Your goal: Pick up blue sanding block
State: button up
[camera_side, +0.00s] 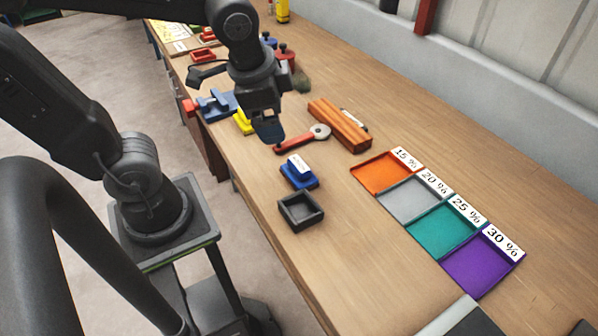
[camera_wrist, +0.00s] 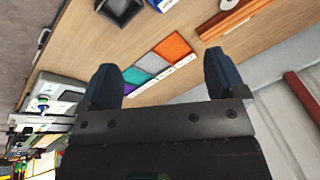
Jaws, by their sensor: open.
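The blue sanding block (camera_side: 299,174) sits on the wooden bench, with a white patch on its raised top. It stands just behind a small black tray. In the wrist view a blue and white piece of it (camera_wrist: 160,4) shows at the top edge, mostly cut off. My gripper (camera_side: 268,132) hangs above the bench, up and to the left of the block in the side view, apart from it. In the wrist view my gripper (camera_wrist: 160,82) has its two dark blue fingers wide apart with nothing between them.
The black tray (camera_side: 290,222) is close in front of the block. A red-handled wrench (camera_side: 295,143) and a reddish wooden bar (camera_side: 340,126) lie behind it. Orange, grey, teal and purple trays (camera_side: 492,268) line the right side.

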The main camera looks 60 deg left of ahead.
aim_at(299, 163)
jog(key=w+f+m+g+y, duration=0.1)
jog(key=w+f+m, duration=0.1)
jog(key=f+m, duration=0.2)
jog(key=w+a+f+m+g+y, duration=0.1)
jog(key=w+f+m, duration=0.1)
jog(key=f+m, duration=0.2)
jog(key=w+a+f+m+g+y, duration=0.1)
jog(key=f+m, duration=0.3)
jog(key=f, duration=0.4)
jog(key=shift+w+a+y, duration=0.2)
jog(key=shift+w+y, duration=0.1)
jog(key=shift+w, duration=0.55)
jog(key=shift+w+x, duration=0.15)
jog(key=shift+x, duration=1.2)
jog(key=shift+w+x, duration=0.15)
jog(key=shift+x, duration=1.2)
jog(key=shift+c, duration=0.3)
jog(key=c, duration=1)
jog(key=shift+r, duration=0.15)
